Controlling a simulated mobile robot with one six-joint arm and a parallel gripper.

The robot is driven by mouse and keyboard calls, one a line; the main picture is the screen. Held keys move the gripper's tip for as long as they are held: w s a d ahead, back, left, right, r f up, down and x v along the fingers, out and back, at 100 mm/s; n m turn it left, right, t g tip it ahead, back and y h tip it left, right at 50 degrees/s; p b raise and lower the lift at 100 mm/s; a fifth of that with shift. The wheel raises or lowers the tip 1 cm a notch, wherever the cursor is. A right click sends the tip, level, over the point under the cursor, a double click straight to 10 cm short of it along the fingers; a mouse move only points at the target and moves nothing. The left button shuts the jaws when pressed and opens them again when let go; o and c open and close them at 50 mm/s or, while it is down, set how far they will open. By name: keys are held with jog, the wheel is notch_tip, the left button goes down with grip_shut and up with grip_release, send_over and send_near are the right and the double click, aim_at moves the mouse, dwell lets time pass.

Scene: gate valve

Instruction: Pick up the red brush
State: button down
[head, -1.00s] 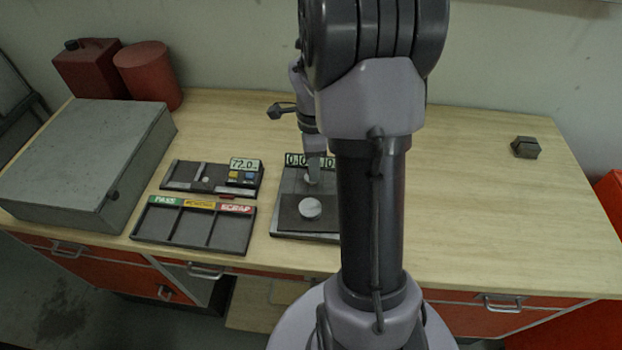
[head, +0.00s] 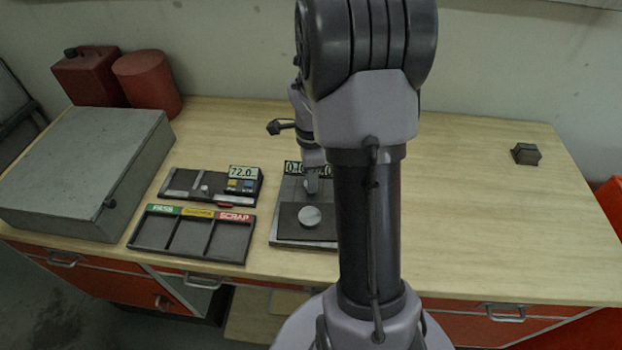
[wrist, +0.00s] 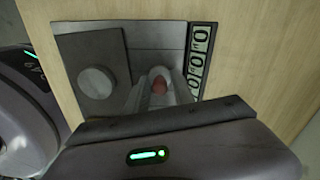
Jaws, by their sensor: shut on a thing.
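My gripper (head: 312,186) is down at a dark plate device (head: 285,240) with a digit display, partly hidden by my arm in the head view. In the wrist view my gripper (wrist: 157,92) has its two fingers shut on a small reddish thing (wrist: 158,87), with a pale round part just behind it. Only a little of this thing shows, so I cannot tell if it is the red brush or if it touches the plate. No other thing that looks like a red brush is in view.
A pale round disc (head: 309,216) sits on the device. Left of it are a sorting tray (head: 187,258) and a gauge reading 72.0 (head: 243,173). A grey case (head: 85,170), a red canister (head: 147,85) and a red can (head: 88,78) stand farther left. A dark block (head: 526,153) lies right; the bench between is clear.

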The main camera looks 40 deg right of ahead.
notch_tip(320, 180, up, 3)
jog(key=shift+f+p, duration=0.1)
jog(key=shift+p, duration=0.4)
jog(key=s+a, duration=0.1)
jog(key=s, duration=0.3)
jog(key=s+a+r, duration=0.1)
jog(key=s, duration=0.4)
jog(key=s+a+p, duration=0.1)
jog(key=s+a, duration=0.1)
jog(key=s, duration=0.3)
jog(key=shift+s+a+r, duration=0.1)
jog(key=shift+s+r, duration=0.05)
jog(key=shift+r, duration=0.2)
jog(key=shift+s+a, duration=0.2)
jog(key=shift+s, duration=0.4)
jog(key=c, duration=1.9)
grip_release()
grip_shut()
